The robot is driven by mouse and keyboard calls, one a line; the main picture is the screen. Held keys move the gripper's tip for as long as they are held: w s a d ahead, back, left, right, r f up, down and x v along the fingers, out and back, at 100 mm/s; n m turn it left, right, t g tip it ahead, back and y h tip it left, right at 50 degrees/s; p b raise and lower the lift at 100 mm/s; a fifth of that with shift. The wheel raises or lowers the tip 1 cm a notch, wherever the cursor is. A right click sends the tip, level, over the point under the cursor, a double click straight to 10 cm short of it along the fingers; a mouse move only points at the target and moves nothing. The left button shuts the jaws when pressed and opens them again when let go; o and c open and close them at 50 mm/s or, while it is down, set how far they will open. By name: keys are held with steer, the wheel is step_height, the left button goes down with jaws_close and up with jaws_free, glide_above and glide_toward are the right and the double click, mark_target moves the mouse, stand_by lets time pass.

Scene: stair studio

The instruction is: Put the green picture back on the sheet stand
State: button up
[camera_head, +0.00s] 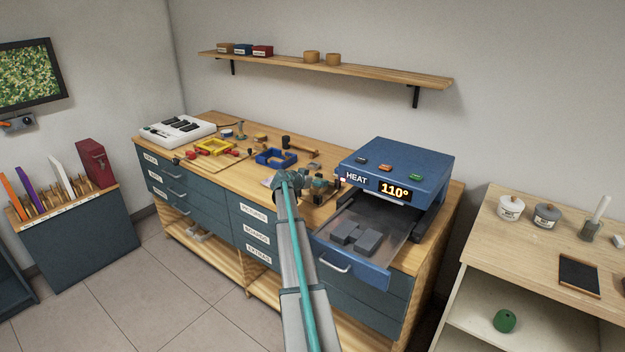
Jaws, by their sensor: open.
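A framed picture with a speckled green and yellow face (28,75) hangs on the wall at the far left. I see no other green picture. A low dark stand with a wooden slotted top (75,247) stands on the floor at the left. Orange (12,196), purple (27,188) and white (62,175) sheets stand upright in it, slightly tilted. My gripper (318,188) is open over the bench, left of the blue heater, far from the picture and the stand. Its fingertips are small and hard to make out, and I see nothing held in it.
The blue heater (398,165) reads 110° and its tray with grey blocks (355,237) is pulled out. Tools and coloured frames crowd the wooden bench (255,180). A shelf (330,66) hangs above. A side table (545,235) stands at right. The tiled floor at left is clear.

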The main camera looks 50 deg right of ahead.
steer(key=shift+c, duration=0.3)
steer(key=c, duration=0.7)
steer(key=shift+s+a+b, duration=0.2)
steer(key=shift+a+b, duration=0.55)
steer(key=shift+b, duration=0.15)
steer(key=shift+c, duration=0.2)
steer(key=o, duration=0.8)
steer(key=v, duration=1.2)
